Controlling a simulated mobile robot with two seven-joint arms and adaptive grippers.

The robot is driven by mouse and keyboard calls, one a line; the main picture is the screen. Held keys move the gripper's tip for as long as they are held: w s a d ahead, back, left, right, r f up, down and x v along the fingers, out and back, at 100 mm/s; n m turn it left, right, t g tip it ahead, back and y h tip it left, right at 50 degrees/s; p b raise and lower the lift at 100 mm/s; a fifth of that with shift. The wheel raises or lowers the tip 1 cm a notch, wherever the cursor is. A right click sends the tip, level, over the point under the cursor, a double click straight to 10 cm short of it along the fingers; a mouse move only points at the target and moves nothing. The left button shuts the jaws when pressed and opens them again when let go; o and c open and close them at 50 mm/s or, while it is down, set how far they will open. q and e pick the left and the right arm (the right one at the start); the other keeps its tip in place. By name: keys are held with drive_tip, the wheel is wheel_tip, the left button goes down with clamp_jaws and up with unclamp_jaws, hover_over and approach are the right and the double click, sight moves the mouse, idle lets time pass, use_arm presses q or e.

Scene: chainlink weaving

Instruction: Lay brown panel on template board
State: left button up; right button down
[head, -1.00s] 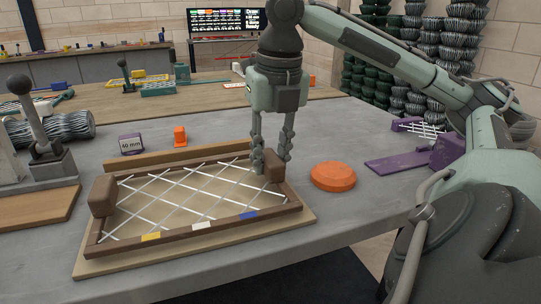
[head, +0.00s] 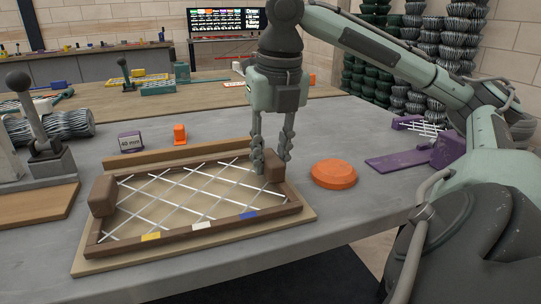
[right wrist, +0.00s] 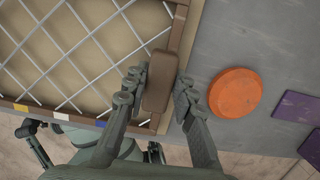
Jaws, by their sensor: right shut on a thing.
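The brown panel (head: 200,226) is a brown frame with a white wire lattice and a brown block at each end. It lies flat over the tan template board (head: 150,262), whose edge shows along the front and right. My right gripper (head: 271,160) points down at the panel's right end, its fingers on either side of the right block (head: 274,167). In the right wrist view the fingers (right wrist: 158,90) straddle this block (right wrist: 160,81), shut on it. Yellow, white and blue marks show on the panel's front rail. My left gripper is not in view.
An orange disc (head: 334,174) lies on the grey table just right of the panel. A small orange piece (head: 180,134) and a purple 40 mm block (head: 131,143) stand behind it. A lever (head: 41,130) stands at left, a purple fixture (head: 410,160) at right.

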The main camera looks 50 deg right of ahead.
drive_tip(key=shift+f+b, duration=0.3)
drive_tip(key=shift+f, duration=0.05)
drive_tip(key=c, duration=1.2)
unclamp_jaws()
drive_tip(key=shift+r, duration=0.1)
drive_tip(key=shift+s+d+r, duration=0.15)
drive_tip(key=shift+r, duration=0.35)
drive_tip(key=r, duration=0.3)
drive_tip(key=s+r, duration=0.1)
drive_tip(key=r, duration=0.3)
drive_tip(key=a+r, duration=0.1)
drive_tip(key=r, duration=0.2)
drive_tip(key=shift+s+r, duration=0.2)
drive_tip(key=shift+r, duration=0.2)
